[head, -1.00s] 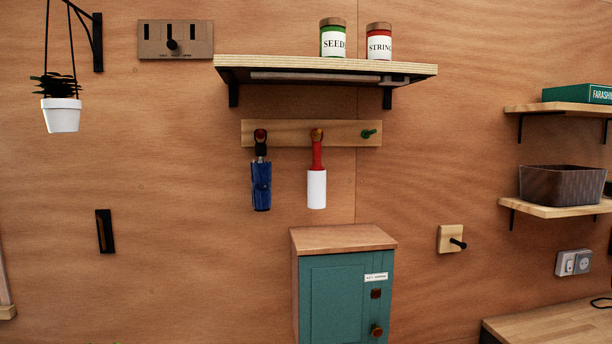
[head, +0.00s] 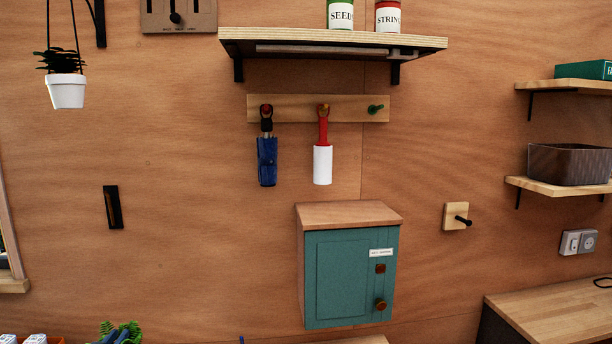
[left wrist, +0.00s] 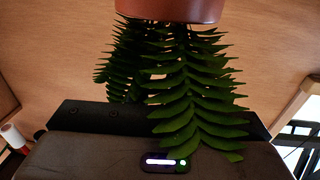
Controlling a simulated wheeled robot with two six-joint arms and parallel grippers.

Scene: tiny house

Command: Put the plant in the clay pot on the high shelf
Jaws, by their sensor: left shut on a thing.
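The plant in the clay pot fills the upper middle of the left wrist view: green fern leaves (left wrist: 190,95) spread below a reddish-brown pot (left wrist: 170,8), which is cut by the top edge. My left gripper (left wrist: 90,148) shows as a dark body with a small light along the bottom. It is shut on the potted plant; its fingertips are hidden. In the head view, the highest shelf (head: 300,36) is on the back wall, with a seeds tin (head: 341,14) and a string tin (head: 388,17) on it. Its left part looks bare. My right gripper is not in view.
Below the shelf, a peg rail (head: 350,108) holds a blue umbrella (head: 267,160) and a lint roller (head: 322,165). A teal cabinet (head: 340,280) is lower down. A white hanging planter (head: 67,92) is at left. Green leaves (head: 130,331) show at the bottom left.

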